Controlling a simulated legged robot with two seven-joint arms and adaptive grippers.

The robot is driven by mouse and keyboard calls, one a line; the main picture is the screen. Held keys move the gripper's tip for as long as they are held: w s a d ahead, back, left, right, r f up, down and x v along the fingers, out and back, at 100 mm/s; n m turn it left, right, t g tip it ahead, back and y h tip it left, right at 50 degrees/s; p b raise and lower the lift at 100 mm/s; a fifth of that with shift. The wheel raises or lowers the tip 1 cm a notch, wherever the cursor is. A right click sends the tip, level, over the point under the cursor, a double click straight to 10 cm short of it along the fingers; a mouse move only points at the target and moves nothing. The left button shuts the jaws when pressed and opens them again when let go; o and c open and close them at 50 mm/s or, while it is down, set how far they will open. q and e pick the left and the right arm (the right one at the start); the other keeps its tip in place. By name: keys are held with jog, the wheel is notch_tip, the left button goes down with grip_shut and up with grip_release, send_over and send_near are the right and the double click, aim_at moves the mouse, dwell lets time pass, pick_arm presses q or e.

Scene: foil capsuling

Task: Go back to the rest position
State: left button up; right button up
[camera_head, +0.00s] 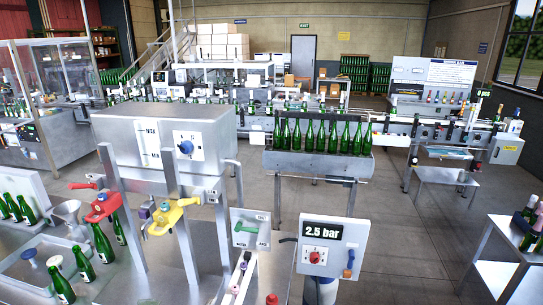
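Neither of my grippers is visible in the head view, and I see no arm of mine that I can be sure of. In front of me stands a steel filling unit with a grey tank (118,140) bearing a blue knob (186,147). A red lever valve (102,206) and a yellow lever valve (170,214) sit below it. A grey control box (330,246) reading 2.5 bar stands to their right. Green bottles (101,243) stand at the lower left.
A steel rack of green bottles (318,165) stands beyond the unit. A conveyor line (420,128) runs across behind it. A steel table (503,232) with bottles is at the right edge. Grey floor (408,235) is open between the control box and that table.

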pick_arm(q)
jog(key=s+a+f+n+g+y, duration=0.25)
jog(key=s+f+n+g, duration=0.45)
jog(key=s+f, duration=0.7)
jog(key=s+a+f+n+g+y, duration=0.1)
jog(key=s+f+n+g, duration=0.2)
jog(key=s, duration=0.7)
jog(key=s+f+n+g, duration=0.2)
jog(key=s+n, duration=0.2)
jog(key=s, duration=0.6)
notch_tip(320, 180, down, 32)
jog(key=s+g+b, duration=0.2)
jog(key=b, duration=0.4)
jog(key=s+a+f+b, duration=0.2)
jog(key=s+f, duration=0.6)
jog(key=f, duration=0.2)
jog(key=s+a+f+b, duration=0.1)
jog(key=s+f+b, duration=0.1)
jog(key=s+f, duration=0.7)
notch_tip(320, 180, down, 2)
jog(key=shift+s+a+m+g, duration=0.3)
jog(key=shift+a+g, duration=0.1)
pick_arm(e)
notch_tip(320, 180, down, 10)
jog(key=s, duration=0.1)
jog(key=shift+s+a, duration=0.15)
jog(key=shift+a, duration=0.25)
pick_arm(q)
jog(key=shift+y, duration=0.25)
